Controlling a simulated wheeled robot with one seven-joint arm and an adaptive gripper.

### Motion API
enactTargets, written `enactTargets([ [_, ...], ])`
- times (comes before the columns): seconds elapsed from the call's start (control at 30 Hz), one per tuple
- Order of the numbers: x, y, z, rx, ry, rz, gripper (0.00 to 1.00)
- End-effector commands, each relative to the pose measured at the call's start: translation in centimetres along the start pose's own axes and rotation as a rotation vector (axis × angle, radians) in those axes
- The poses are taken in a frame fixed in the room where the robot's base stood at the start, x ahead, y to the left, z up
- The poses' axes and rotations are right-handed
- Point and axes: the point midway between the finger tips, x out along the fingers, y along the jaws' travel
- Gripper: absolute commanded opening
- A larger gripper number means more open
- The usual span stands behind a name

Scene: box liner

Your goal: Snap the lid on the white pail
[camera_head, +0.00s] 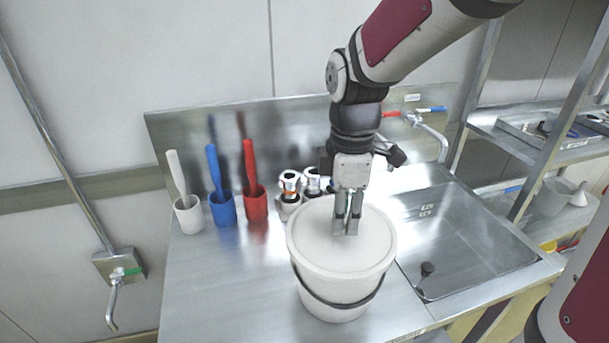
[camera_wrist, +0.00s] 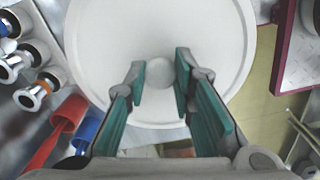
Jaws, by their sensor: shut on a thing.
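The white pail (camera_head: 338,309) stands upright on the steel counter, its dark handle hanging down across the front. The round white lid (camera_head: 325,255) lies over the pail's mouth, and it looks about level. Whether its rim is pressed down all round cannot be told. In the wrist view the lid (camera_wrist: 105,45) fills the upper middle and hides the pail's opening. My gripper (camera_head: 346,229) points straight down at the lid's centre. In the wrist view its green-padded fingers are shut on the lid's small round knob (camera_wrist: 160,72).
White (camera_head: 188,214), blue (camera_head: 222,210) and red (camera_head: 255,203) cups with handled tools stand at the back left. Several metal-topped containers (camera_head: 290,188) stand behind the pail. A sink (camera_head: 460,245) lies to the right. The counter's front left is clear.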

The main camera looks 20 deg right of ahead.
Motion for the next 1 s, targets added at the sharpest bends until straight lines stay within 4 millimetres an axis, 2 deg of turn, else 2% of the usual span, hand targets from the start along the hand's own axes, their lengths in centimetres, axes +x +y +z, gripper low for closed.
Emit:
enactTargets([
  [0.87, 0.06, 0.04, 0.00, 0.000, 0.000, 0.001, 0.00],
  [0.9, 0.06, 0.04, 0.00, 0.000, 0.000, 0.001, 0.27],
  [1.0, 0.06, 0.04, 0.00, 0.000, 0.000, 0.001, 0.46],
])
